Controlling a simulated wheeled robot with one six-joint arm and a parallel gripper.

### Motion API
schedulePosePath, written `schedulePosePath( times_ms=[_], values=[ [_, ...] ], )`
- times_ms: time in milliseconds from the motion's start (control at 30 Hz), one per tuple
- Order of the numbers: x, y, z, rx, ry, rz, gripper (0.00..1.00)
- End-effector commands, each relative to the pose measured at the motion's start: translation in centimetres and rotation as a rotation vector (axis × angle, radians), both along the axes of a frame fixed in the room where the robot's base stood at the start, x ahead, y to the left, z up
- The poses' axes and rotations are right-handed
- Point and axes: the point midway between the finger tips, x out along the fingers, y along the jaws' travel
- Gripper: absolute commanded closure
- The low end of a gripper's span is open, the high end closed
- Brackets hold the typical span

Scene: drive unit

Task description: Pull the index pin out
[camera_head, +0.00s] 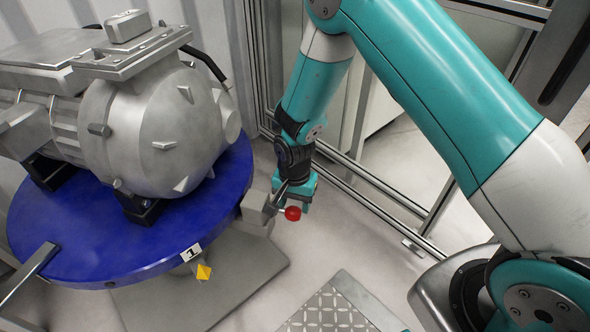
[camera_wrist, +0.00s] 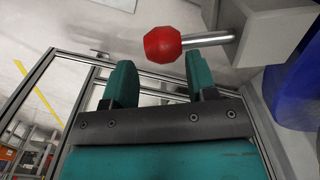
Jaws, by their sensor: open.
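The index pin has a red knob (camera_head: 293,213) on a short metal shaft. It sticks out of a grey block (camera_head: 257,207) at the right edge of the blue round table (camera_head: 90,268). In the wrist view the red knob (camera_wrist: 162,44) and its bare shaft (camera_wrist: 207,39) lie just beyond the fingertips. My gripper (camera_head: 299,200) is at the knob in the head view. In the wrist view its two teal fingers (camera_wrist: 157,75) are apart, with nothing held between them. The knob appears roughly in line with the gap; whether a finger touches the shaft I cannot tell.
A large grey drive unit (camera_head: 150,120) stands on the blue table. A tag marked 1 (camera_head: 191,252) and a yellow piece (camera_head: 203,272) are at its front edge. A metal-framed fence (camera_head: 375,180) runs behind my arm. Pale floor lies open below the knob.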

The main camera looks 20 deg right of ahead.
Motion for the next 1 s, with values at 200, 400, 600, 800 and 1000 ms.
schedulePosePath(
  times_ms=[200,400,600,800,1000],
  values=[
    [0.1,0.0,6.2,0.001,-0.006,-0.001,0.48],
    [0.1,-0.1,10.6,0.000,-0.004,-0.002,0.48],
    [0.0,-0.1,12.8,-0.001,-0.002,-0.002,0.48],
    [0.0,-0.1,13.3,-0.001,0.000,-0.002,0.48],
    [0.0,-0.1,13.2,-0.001,0.000,-0.002,0.48]
  ],
)
